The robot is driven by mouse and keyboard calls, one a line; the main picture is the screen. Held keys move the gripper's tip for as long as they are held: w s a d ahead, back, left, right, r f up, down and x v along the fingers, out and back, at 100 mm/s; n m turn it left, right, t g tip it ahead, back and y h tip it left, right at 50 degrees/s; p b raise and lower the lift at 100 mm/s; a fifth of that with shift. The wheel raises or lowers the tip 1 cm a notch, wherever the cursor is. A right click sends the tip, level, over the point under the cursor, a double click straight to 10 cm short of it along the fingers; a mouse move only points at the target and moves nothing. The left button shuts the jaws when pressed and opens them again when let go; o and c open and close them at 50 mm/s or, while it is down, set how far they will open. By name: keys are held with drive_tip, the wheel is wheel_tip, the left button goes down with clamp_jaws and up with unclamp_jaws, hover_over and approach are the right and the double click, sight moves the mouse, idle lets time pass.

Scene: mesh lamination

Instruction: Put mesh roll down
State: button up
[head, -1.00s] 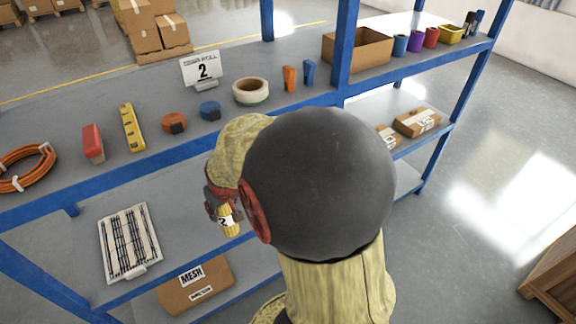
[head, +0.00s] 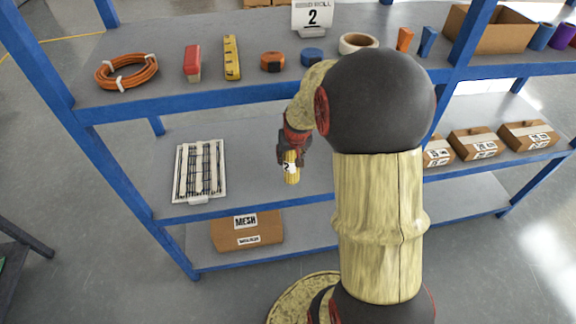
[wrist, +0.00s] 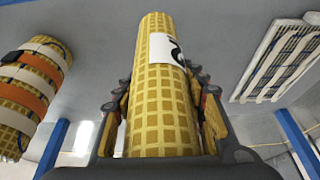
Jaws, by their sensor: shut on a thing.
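The mesh roll is a yellow gridded cylinder with a white label marked 2. In the wrist view the mesh roll (wrist: 160,100) stands between both fingers of my gripper (wrist: 162,110), which is shut on it. In the head view the small visible end of the roll (head: 292,176) hangs below my gripper (head: 291,156), in front of the middle shelf (head: 250,180). I cannot tell whether it touches the shelf. A white tray with dark mesh strips (head: 201,172) lies left of my gripper; it also shows at the right of the wrist view (wrist: 278,58).
A banded yellow roll (wrist: 32,85) shows left in the wrist view; my arm may hide it in the head view. Labelled cartons (head: 474,143) sit right on the middle shelf. A MESH carton (head: 247,231) is below. The upper shelf edge (head: 210,99) passes above my gripper.

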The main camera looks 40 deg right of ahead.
drive_tip(key=a+b+x, duration=0.1)
drive_tip(key=b+x, duration=0.1)
drive_tip(key=x, duration=0.4)
drive_tip(key=shift+w+d+f, duration=0.2)
drive_tip(key=shift+w+d, duration=0.15)
drive_tip(key=shift+d, duration=0.05)
drive_tip(key=shift+f, duration=0.2)
drive_tip(key=o, duration=1.3)
drive_tip(key=shift+r, duration=0.1)
